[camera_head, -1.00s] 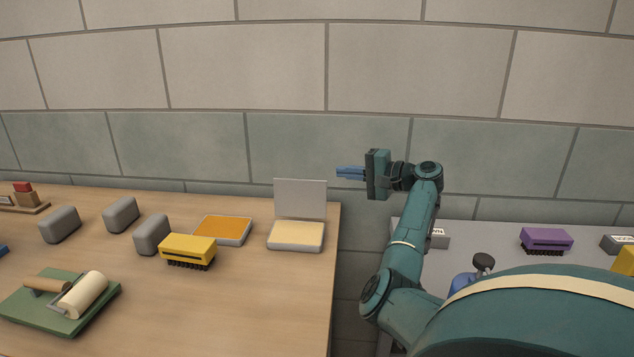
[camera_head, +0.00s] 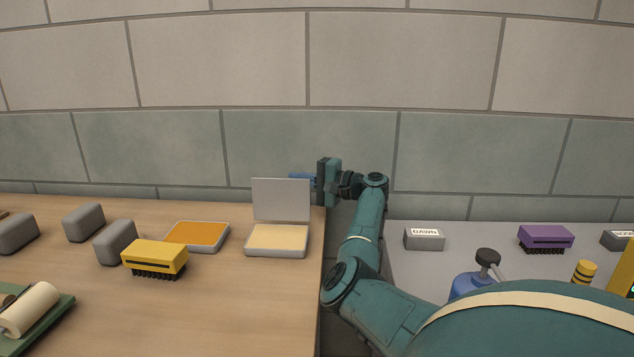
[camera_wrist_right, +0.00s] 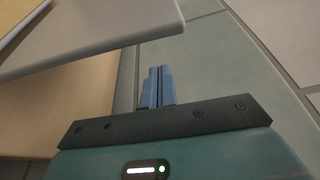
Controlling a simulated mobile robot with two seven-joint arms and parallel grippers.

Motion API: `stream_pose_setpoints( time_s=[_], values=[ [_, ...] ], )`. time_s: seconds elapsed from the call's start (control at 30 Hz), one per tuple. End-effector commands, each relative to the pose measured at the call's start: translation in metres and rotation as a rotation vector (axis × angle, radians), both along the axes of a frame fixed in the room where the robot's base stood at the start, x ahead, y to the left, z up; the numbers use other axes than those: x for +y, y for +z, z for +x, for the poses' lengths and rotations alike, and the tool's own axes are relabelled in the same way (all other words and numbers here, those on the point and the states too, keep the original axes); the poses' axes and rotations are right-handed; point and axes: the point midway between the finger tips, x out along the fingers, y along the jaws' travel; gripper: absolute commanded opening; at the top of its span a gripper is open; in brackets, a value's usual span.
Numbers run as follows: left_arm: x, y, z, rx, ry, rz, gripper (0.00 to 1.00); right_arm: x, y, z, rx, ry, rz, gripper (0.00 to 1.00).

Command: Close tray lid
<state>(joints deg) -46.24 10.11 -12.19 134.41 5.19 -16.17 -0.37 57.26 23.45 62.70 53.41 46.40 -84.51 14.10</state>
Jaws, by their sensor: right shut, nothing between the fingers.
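The tray (camera_head: 276,254) sits near the right edge of the wooden table, with a pale cream inside. Its grey lid (camera_head: 281,200) stands up at the tray's back edge, open. My right gripper (camera_head: 302,177) is shut and empty. Its blue fingers point left and are partly hidden behind the lid's upper right corner. In the right wrist view the shut fingers (camera_wrist_right: 157,87) show beside the lid (camera_wrist_right: 95,35), with a gap between them. My left gripper is in none of the views.
An orange-filled tray (camera_head: 198,236), a yellow brush (camera_head: 155,258) and several grey blocks (camera_head: 115,243) stand left on the wooden table (camera_head: 225,315). A grey table (camera_head: 440,270) at right holds a purple brush (camera_head: 545,238) and a blue bottle (camera_head: 468,285). The wall is close behind.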

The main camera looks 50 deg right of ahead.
Motion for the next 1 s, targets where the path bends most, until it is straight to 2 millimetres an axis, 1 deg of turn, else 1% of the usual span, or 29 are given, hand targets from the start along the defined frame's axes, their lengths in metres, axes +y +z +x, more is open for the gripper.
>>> stream_pose_setpoints(
  time_s=[0.03,0.17,0.4,0.63,1.0],
  values=[
    [0.000,0.002,0.000,-0.001,0.000,0.000,0.43,0.004,0.001,0.002,-0.002,0.000,0.000,0.00],
    [0.000,0.004,0.000,0.006,-0.001,-0.002,0.43,0.013,0.002,-0.006,-0.002,0.000,-0.002,0.00],
    [-0.002,-0.003,0.000,0.031,-0.003,-0.001,0.43,0.027,0.003,-0.018,0.000,0.000,-0.001,0.00],
    [-0.003,-0.001,0.003,0.028,-0.005,-0.004,0.43,0.032,0.003,-0.023,0.001,0.001,0.000,0.00],
    [-0.004,-0.002,0.005,0.025,-0.007,-0.004,0.43,0.032,0.002,-0.022,-0.002,0.000,-0.002,0.00]
  ],
)
